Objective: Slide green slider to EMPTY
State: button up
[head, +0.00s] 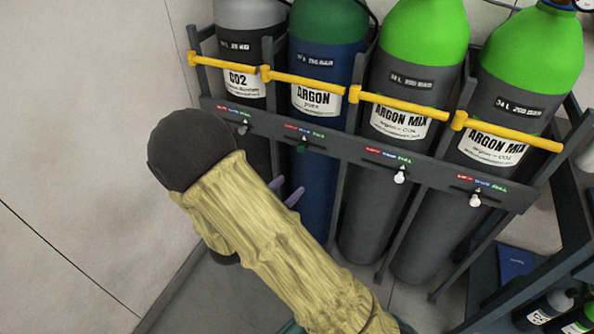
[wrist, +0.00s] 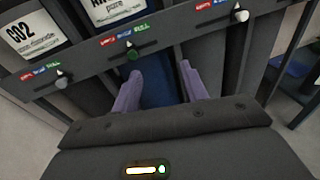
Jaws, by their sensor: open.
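The green slider (head: 304,147) is a small dark green knob on the dark rail, in front of the argon pure cylinder (head: 325,110). It sits under the middle, blue part of its red, blue and green label strip. In the wrist view the green slider (wrist: 133,55) is just above and slightly left of my left fingertip. My gripper (head: 287,190) has two purple fingers, open and empty, below the rail. In the wrist view my gripper (wrist: 161,71) has its fingers spread, with the blue cylinder body behind the gap. I see no contact with the slider.
Other rail sliders are a grey one (head: 243,128) at left and white ones (head: 399,177) and (head: 475,200) at right. Yellow bars (head: 303,82) cross the cylinders above the rail. A dark rack stands at the right. Floor and wall at left are clear.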

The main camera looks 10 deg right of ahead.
aim_at(299, 149)
jog(key=a+f+n+t, duration=0.1)
jog(key=w+a+f+n+t+y+b, duration=0.1)
jog(key=a, duration=0.1)
jog(key=a+f+t, duration=0.1)
jog(key=shift+w+a+f+n+y, duration=0.15)
jog(key=shift+w+n+y, duration=0.1)
jog(key=shift+n+y, duration=0.15)
jog(key=b+x, duration=0.2)
jog(key=x, duration=1.5)
jog(key=shift+w+b, duration=0.2)
jog(key=shift+b, duration=0.1)
grip_shut()
